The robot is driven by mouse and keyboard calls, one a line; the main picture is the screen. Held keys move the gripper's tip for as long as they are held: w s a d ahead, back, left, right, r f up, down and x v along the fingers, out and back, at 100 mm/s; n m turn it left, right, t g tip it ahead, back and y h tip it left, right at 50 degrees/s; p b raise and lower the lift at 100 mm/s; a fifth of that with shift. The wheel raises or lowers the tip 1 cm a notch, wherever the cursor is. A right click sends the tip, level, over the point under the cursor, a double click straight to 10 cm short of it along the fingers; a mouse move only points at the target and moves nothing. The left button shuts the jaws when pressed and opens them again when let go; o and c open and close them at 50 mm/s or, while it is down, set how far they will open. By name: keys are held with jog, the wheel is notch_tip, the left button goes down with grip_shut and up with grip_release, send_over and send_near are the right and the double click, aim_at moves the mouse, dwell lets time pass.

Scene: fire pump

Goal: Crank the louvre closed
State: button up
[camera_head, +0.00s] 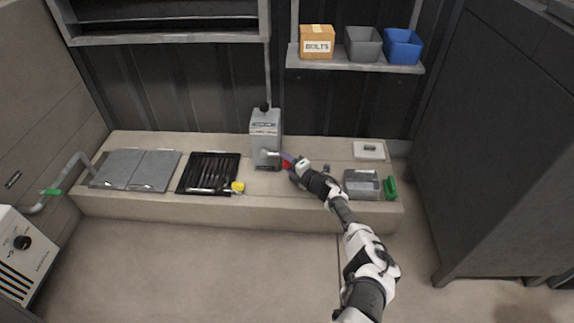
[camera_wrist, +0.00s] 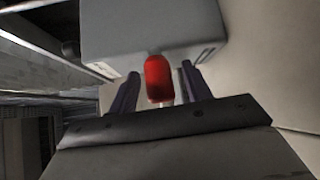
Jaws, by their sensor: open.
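The grey crank box (camera_head: 265,128) stands on the bench, with a rod rising from its top toward the framed louvre (camera_head: 160,40) on the wall at upper left. The crank's red knob (camera_head: 287,164) shows at the box's lower right. In the wrist view the red knob (camera_wrist: 157,78) appears between the two purple fingers of my gripper (camera_wrist: 158,88), with a gap on either side. My gripper (camera_head: 289,163) also shows at the knob in the head view; it is open. The grey box (camera_wrist: 150,32) fills the top of the wrist view. I cannot make out the louvre slats' angle.
A black slotted tray (camera_head: 210,172) and a yellow item (camera_head: 238,187) lie left of the box, beyond them grey panels (camera_head: 135,168). Right of my gripper are a grey tray (camera_head: 362,184) and a green item (camera_head: 391,188). A shelf (camera_head: 355,62) with bins hangs above.

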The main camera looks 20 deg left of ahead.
grip_shut()
jog(key=shift+r, duration=0.1)
dwell(0.3)
